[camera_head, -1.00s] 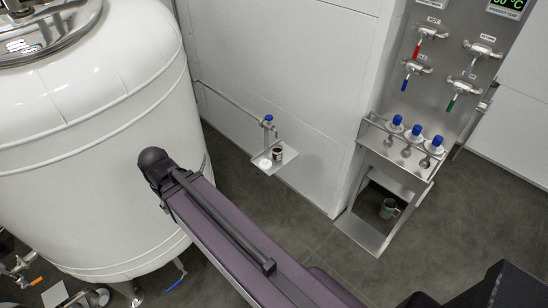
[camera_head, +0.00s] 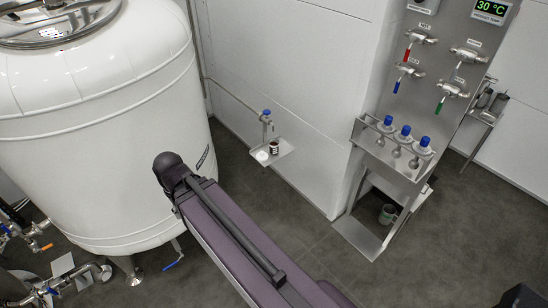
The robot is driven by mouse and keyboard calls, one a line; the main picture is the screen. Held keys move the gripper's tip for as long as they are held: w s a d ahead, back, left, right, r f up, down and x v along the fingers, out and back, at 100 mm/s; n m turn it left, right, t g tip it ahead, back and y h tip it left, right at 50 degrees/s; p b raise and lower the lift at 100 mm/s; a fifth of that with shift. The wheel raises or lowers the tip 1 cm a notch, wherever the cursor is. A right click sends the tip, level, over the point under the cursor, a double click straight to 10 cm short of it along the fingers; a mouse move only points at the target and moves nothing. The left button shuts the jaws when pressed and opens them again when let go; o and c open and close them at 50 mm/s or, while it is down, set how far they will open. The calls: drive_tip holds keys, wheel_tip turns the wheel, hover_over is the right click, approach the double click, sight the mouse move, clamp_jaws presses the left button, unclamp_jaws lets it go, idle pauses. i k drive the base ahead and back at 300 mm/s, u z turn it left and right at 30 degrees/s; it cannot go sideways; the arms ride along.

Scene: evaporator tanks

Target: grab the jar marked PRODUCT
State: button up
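No label reading PRODUCT can be made out on any jar. A small dark jar with a pale band (camera_head: 274,148) stands on a small metal shelf (camera_head: 285,149) on the white wall, below a blue-topped tap (camera_head: 267,115). A white round piece (camera_head: 262,156) lies beside the jar. My purple arm reaches up from the bottom edge to a black joint in front of the tank. My gripper is not in view.
A large white tank (camera_head: 100,120) fills the left. Valves with coloured handles (camera_head: 440,70) are on the steel panel. A side shelf (camera_head: 483,114) holds canisters. Grey floor (camera_head: 300,230) is open between tank and panel.

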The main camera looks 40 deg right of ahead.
sight(273, 143)
drive_tip(key=u, duration=0.15)
drive_tip(key=k, duration=0.75)
drive_tip(key=z, duration=1.85)
drive_tip(key=i, duration=1)
